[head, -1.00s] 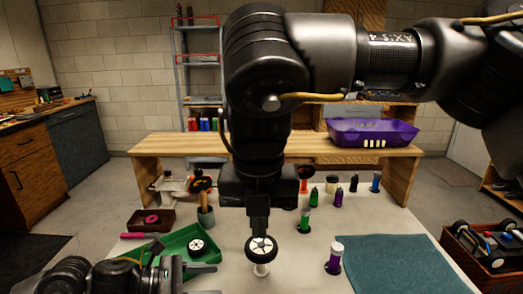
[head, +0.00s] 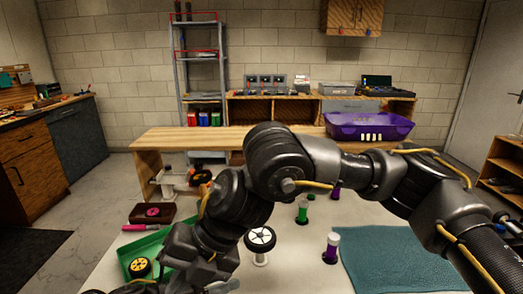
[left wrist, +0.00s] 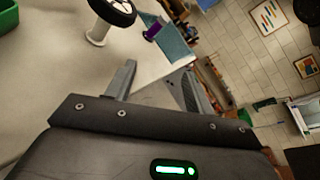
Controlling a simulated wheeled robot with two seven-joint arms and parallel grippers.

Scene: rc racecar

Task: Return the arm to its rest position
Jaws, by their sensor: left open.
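My left gripper (left wrist: 157,75) is open and empty in the left wrist view, its two fingers spread apart. In the head view only small parts of it show at the bottom edge, largely hidden behind my other arm. That arm comes in from the right, bends at the middle and reaches down to the lower left. Its fingers cannot be made out. A black wheel with a white hub (head: 260,239) sits on a white stand (head: 260,259) on the pale table, apart from both arms. The wheel also shows in the left wrist view (left wrist: 112,10).
A green tray (head: 131,252) holds a yellow-hubbed wheel (head: 140,268). A teal mat (head: 400,262), a purple-based bottle (head: 331,248) and a green bottle (head: 302,212) are on the table. A purple bin (head: 368,127) stands on the wooden bench (head: 205,140).

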